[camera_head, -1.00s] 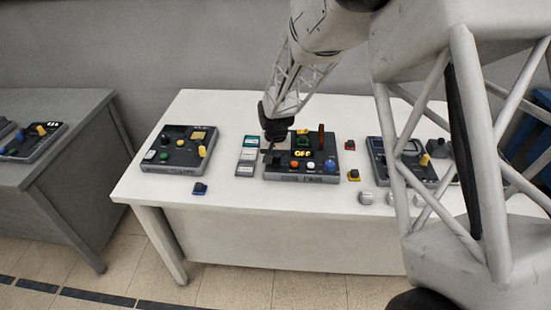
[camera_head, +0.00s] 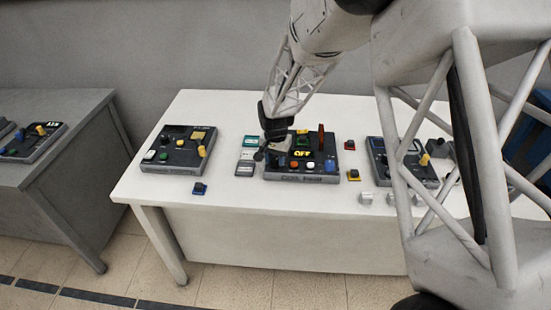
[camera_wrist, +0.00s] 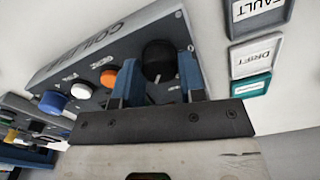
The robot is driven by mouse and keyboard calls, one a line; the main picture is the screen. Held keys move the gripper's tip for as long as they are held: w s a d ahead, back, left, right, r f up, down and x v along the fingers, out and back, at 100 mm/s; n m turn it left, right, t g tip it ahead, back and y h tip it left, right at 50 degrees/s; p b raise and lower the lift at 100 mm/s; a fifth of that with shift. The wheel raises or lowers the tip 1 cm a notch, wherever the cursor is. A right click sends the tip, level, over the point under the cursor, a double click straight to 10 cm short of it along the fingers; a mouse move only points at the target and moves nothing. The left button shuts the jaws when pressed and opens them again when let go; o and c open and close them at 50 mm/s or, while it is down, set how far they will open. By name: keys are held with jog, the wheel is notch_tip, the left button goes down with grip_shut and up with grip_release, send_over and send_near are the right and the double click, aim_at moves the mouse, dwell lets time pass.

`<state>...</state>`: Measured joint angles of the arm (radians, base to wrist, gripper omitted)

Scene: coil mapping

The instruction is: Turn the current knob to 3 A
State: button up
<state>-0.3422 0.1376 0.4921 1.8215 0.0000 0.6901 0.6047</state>
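The control console (camera_head: 270,177) stands at the middle of the white table, with its display (camera_head: 303,153) reading OFF. My gripper (camera_head: 262,150) is low over the console's left side. In the wrist view, a round black knob (camera_wrist: 159,55) with a pale pointer mark shows between the two blue fingers of my gripper (camera_wrist: 159,62). One finger is on each side of it. Whether both fingers press on the knob is not clear. The knob's scale is hidden or too small to read.
An orange button (camera_wrist: 110,79), a white button (camera_wrist: 82,90) and a blue button (camera_wrist: 53,102) line the console's front. Label tiles (camera_wrist: 256,55) lie beside it. Another console (camera_head: 180,150) stands to the left.

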aim_at(276, 160)
jog(key=o, duration=0.3)
jog(key=shift+o, duration=0.2)
jog(key=shift+r, duration=0.1)
jog(key=shift+r, duration=3.8)
